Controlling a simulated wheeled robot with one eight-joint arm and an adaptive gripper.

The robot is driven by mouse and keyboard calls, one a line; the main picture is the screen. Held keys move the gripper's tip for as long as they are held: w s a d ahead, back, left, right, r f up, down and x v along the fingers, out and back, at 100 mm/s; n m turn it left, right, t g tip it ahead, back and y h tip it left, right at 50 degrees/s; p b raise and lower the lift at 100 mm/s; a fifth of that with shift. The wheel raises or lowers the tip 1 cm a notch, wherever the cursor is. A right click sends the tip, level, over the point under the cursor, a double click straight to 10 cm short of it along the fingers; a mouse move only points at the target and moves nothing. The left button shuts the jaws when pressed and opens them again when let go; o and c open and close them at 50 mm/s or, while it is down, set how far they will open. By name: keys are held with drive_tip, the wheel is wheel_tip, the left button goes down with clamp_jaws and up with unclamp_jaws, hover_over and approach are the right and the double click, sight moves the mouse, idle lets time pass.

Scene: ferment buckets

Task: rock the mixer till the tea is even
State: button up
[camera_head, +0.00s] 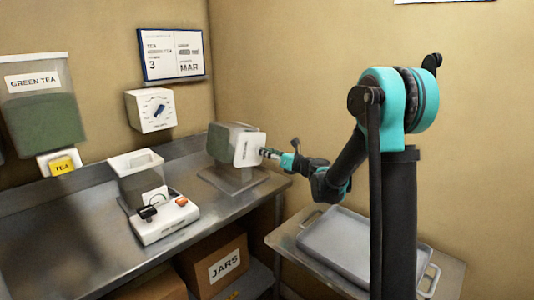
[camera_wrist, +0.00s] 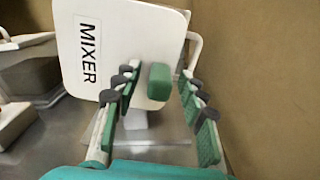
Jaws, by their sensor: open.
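The mixer (camera_head: 219,144) is a translucent box with dark green contents, on a metal stand at the right end of the counter. Whether the tea in it is even cannot be told. Its white end panel, labelled MIXER, fills much of the wrist view (camera_wrist: 85,80). A green handle (camera_wrist: 160,82) sticks out from that panel. My gripper (camera_head: 266,153) is at the mixer's right side. In the wrist view my gripper (camera_wrist: 163,88) is open, with its fingers on either side of the green handle and gaps showing between them.
A white device (camera_head: 165,222) with a clear container stands on the counter left of the mixer. A green tea dispenser (camera_head: 42,105) and a dial box (camera_head: 151,110) are on the wall. A tray (camera_head: 350,240) lies on a cart at right. A jars box (camera_head: 215,262) sits below.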

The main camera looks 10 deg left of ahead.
drive_tip(key=shift+a, duration=0.15)
drive_tip(key=shift+c, duration=0.3)
clamp_jaws()
drive_tip(key=shift+w, duration=0.1)
